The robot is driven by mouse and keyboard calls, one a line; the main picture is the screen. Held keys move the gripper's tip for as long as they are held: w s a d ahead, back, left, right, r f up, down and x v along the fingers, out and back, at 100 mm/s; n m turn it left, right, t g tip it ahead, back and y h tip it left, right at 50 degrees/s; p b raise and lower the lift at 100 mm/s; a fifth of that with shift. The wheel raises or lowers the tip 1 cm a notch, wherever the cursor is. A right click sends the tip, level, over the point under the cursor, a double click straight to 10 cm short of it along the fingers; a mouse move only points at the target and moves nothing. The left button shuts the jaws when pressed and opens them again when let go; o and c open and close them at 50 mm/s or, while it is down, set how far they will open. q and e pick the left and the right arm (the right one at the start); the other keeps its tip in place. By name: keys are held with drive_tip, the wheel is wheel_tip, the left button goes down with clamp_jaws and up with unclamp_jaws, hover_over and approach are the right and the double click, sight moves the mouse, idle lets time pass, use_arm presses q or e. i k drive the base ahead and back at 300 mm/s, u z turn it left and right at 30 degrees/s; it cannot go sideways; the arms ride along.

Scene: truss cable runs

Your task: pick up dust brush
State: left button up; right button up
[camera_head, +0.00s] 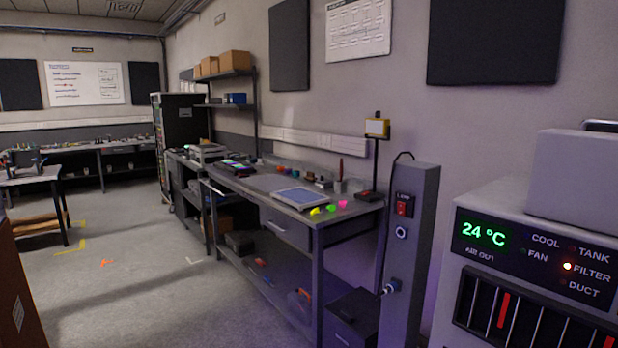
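I cannot make out a dust brush for certain. A thin dark reddish upright item (340,170) stands near the back of the workbench (290,232), too small to identify. Neither of my grippers is in view.
A grey post with a red switch (404,240) stands at the bench's near end. A unit with a 24 °C display (483,234) fills the right foreground. A brown box-like thing (14,290) is at left. The floor (140,285) between is mostly clear.

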sight(310, 176)
drive_tip(key=u, duration=0.75)
drive_tip(key=i, duration=5.35)
drive_tip(key=z, duration=0.3)
